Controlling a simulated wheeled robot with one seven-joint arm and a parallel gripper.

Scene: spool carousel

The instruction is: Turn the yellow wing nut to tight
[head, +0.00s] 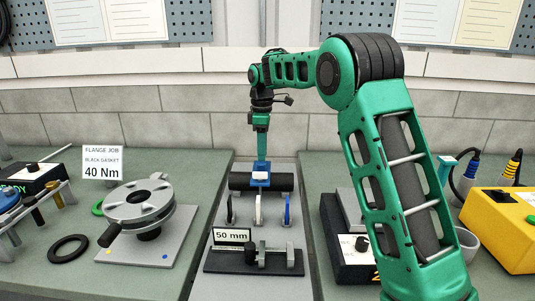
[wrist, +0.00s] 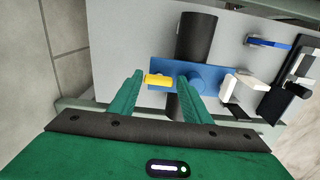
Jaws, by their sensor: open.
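The yellow wing nut (wrist: 157,80) shows in the wrist view as a short bar at the left end of a blue block (wrist: 217,77). The blue block sits across a black cylinder (wrist: 197,36). My gripper (wrist: 158,88) is open, with one green finger on each side of the wing nut. I see no clear contact between the fingers and the nut. In the head view my gripper (head: 262,160) points down over the blue block (head: 261,182) and the black cylinder (head: 284,182). The wing nut cannot be made out there.
Upright discs (head: 259,208) and a black fixture (head: 280,262) with a "50 mm" sign (head: 232,235) stand in front of the cylinder. A round flange (head: 140,202) stands left, beside a "40 Nm" card (head: 103,163). A yellow box (head: 505,225) is at right.

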